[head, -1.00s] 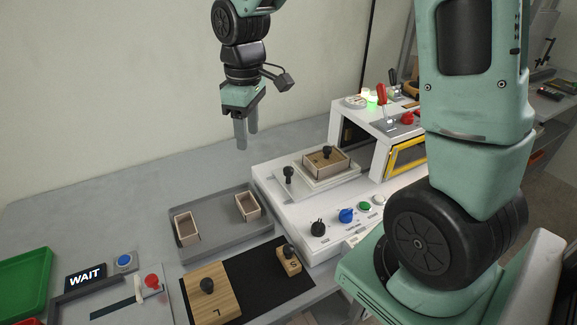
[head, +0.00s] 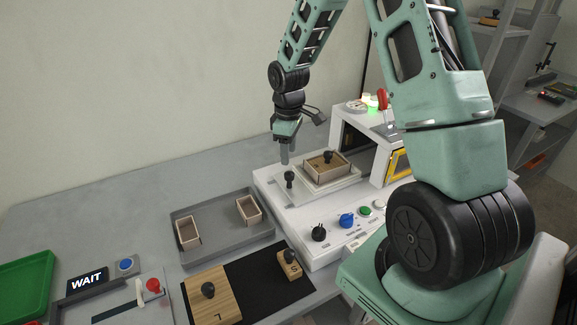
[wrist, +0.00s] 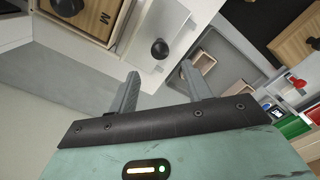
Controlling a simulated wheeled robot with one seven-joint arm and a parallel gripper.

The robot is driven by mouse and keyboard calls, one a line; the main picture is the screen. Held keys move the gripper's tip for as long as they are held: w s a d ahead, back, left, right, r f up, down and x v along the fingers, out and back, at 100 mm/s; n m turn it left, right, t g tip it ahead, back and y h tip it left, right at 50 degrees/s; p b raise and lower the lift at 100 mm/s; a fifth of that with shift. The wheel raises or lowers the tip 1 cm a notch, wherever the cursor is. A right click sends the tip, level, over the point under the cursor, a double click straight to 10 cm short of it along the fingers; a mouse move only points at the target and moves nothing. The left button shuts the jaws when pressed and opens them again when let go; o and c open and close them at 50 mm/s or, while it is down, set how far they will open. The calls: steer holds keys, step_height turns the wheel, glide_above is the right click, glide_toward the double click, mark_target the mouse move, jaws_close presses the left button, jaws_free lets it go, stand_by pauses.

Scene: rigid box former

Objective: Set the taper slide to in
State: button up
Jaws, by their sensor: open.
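The white machine (head: 330,210) has a black ball knob (head: 289,179) on the pale left part of its top. It looks like the handle of the taper slide, but I can read no label there. The knob also shows in the wrist view (wrist: 160,48), on a white plate beside a slot. My gripper (head: 285,161) points down close above the knob in the head view. In the wrist view my gripper's two fingers (wrist: 160,75) are spread and empty, with the knob ahead between their tips, apart from them.
A wooden box with a black-knobbed block marked M (wrist: 92,15) sits right beside the knob. A grey tray (head: 222,236) with two small boxes lies left. A red-knobbed panel (head: 153,286) is at front left.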

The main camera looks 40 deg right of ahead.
mark_target(289, 171)
step_height(289, 171, down, 7)
steer(key=shift+r+p, duration=0.2)
steer(key=shift+p, duration=0.15)
jaws_close()
steer(key=shift+d, duration=0.1)
